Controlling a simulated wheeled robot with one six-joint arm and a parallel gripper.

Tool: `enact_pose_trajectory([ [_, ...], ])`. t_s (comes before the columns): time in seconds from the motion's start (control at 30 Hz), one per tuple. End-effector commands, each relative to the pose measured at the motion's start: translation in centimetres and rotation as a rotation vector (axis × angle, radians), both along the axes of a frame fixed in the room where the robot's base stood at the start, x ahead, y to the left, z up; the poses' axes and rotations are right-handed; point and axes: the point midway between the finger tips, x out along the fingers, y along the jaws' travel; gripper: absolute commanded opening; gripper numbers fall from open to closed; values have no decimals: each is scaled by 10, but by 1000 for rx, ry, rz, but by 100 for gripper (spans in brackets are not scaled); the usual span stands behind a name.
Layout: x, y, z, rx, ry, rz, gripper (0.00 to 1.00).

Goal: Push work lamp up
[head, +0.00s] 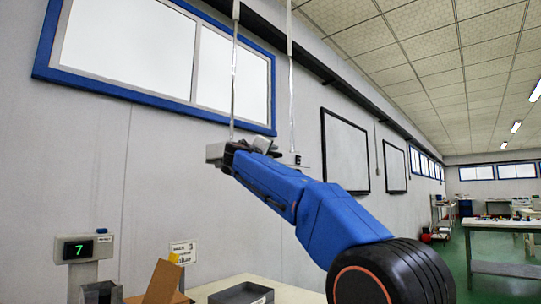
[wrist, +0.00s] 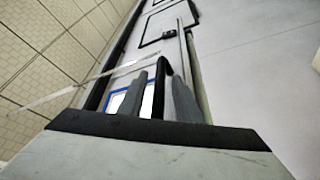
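My gripper (head: 246,148) is at the end of my blue arm, raised to the foot of the hanging rods in the head view. A grey box-like part (head: 215,152), which looks like an end of the work lamp, shows just left of it. The gripper hides much of what is behind it. I cannot tell whether the gripper touches the lamp.
Two thin rods (head: 234,80) (head: 291,90) hang from above near the wall. A blue-framed window (head: 125,82) is behind. Below are a display reading 7 (head: 82,248), a cardboard box (head: 163,283) and a grey tray (head: 241,294) on a pale table.

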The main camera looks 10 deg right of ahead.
Motion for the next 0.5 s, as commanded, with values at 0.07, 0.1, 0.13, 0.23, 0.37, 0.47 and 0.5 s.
enact_pose_trajectory([
  [0.07,1,-1,0,0,0,0,31],
  [0.1,2,-1,0,0,0,0,31],
  [0.13,2,-1,0,0,0,0,31],
  [0.23,2,-1,0,0,0,0,31],
  [0.37,2,-1,0,0,0,0,14],
  [0.47,2,-1,0,0,0,0,0],
  [0.5,2,-1,0,0,0,0,0],
])
